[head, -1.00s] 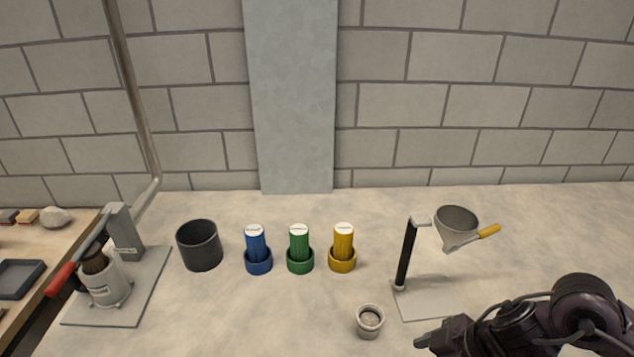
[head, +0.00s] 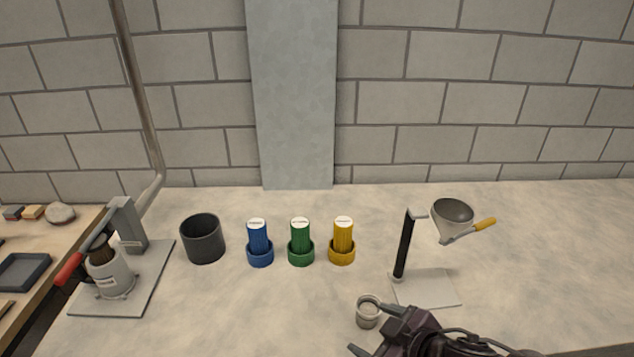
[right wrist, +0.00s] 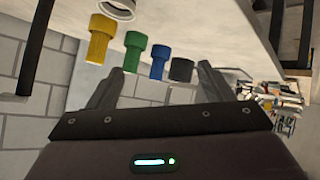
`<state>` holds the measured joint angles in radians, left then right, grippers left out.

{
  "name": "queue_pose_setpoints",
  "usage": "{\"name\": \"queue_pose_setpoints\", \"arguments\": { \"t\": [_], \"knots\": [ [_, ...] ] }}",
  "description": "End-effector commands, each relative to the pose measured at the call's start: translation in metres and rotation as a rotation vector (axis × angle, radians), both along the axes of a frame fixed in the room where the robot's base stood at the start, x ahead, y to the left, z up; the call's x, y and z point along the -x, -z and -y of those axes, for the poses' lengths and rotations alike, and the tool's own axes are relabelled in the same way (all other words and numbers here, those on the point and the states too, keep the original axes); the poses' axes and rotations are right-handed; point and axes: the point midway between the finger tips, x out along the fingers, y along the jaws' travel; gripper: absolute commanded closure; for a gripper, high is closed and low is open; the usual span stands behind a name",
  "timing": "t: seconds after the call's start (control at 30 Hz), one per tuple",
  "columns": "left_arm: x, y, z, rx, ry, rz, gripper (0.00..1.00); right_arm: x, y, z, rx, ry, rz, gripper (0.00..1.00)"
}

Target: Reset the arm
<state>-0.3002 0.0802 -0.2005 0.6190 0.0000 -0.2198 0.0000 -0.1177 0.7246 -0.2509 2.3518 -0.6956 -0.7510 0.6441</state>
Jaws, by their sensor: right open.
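My right gripper (head: 375,330) is at the lower middle right of the head view. It is open, with nothing between its fingers. Its upper finger appears close to or overlapping a small grey cup (head: 367,313) on the table; I cannot tell whether they touch. In the right wrist view the two fingers of my right gripper (right wrist: 158,88) stand apart, in a tilted view of the table. My left gripper is in neither view.
Blue (head: 259,243), green (head: 300,242) and yellow (head: 342,241) cylinders stand in matching holders. A dark pot (head: 202,240) and a red-handled press (head: 110,265) are at left. Front-middle tabletop is clear.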

Motion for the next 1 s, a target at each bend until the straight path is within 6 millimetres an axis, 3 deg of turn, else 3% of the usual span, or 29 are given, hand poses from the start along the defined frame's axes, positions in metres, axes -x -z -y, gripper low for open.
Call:
{"name": "queue_pose_setpoints", "arguments": {
  "t": [0.13, 0.27, 0.4, 0.6, 0.87, 1.0],
  "knots": [
    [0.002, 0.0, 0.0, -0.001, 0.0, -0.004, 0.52, 0.004, 0.008, 0.023, -0.003, 0.268, -0.064, 0.26],
    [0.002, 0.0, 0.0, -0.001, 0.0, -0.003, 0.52, 0.024, 0.027, 0.052, 0.026, 0.455, -0.2, 0.26],
    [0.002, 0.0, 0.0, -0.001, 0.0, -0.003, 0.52, 0.057, 0.049, 0.074, 0.048, 0.59, -0.377, 0.26],
    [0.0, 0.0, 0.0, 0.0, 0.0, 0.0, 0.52, 0.114, 0.075, 0.091, 0.051, 0.713, -0.653, 0.26],
    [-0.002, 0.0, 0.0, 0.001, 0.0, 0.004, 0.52, 0.098, 0.155, 0.089, 0.074, 0.707, -0.681, 0.26],
    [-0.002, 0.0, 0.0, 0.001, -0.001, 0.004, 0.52, 0.095, 0.209, 0.088, 0.083, 0.704, -0.699, 0.26]
  ]
}}
